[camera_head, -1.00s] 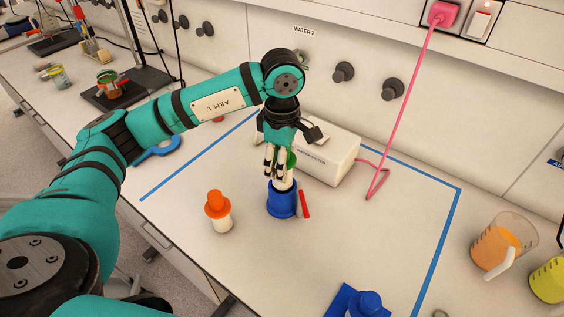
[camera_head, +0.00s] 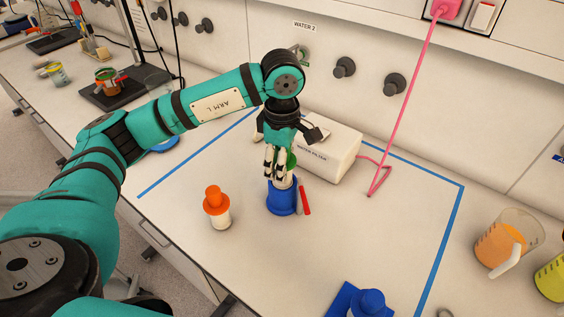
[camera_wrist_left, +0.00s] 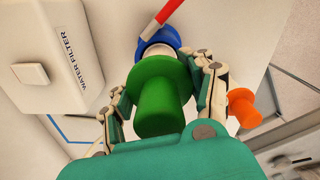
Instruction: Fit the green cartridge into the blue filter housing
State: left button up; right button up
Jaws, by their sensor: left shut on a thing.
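My left gripper (camera_head: 280,176) points down over the blue filter housing (camera_head: 282,204) and is shut on the green cartridge (camera_head: 291,160). In the left wrist view the cartridge's wide green cap (camera_wrist_left: 160,98) sits between the fingers of the left gripper (camera_wrist_left: 165,85). The cartridge's pale lower part shows at the mouth of the blue housing (camera_wrist_left: 157,34); how deep it sits I cannot tell. A red lever (camera_head: 304,200) stands at the housing's right side and also shows in the wrist view (camera_wrist_left: 163,14). My right gripper is not in view.
A white water filter box (camera_head: 332,148) stands close behind the housing. An orange-capped white cartridge (camera_head: 217,210) stands to its left. A blue piece (camera_head: 368,303) is at the front, and a jug of orange juice (camera_head: 500,245) at the right.

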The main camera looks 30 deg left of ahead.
pick_arm(q)
jog(key=shift+f+b, duration=1.15)
jog(key=shift+f, duration=0.1)
jog(key=shift+b, duration=0.3)
jog(key=shift+f+b, duration=0.55)
jog(key=shift+f, duration=0.05)
jog(key=shift+r, duration=0.15)
dwell(0.5)
jog(key=shift+r+p, duration=1.55)
jog(key=shift+r, duration=1.05)
jog(key=shift+b, duration=0.5)
jog(key=shift+f+b, duration=1.9)
jog(key=shift+f, duration=0.3)
jog(key=shift+f+b, duration=0.1)
jog(key=shift+b, duration=0.25)
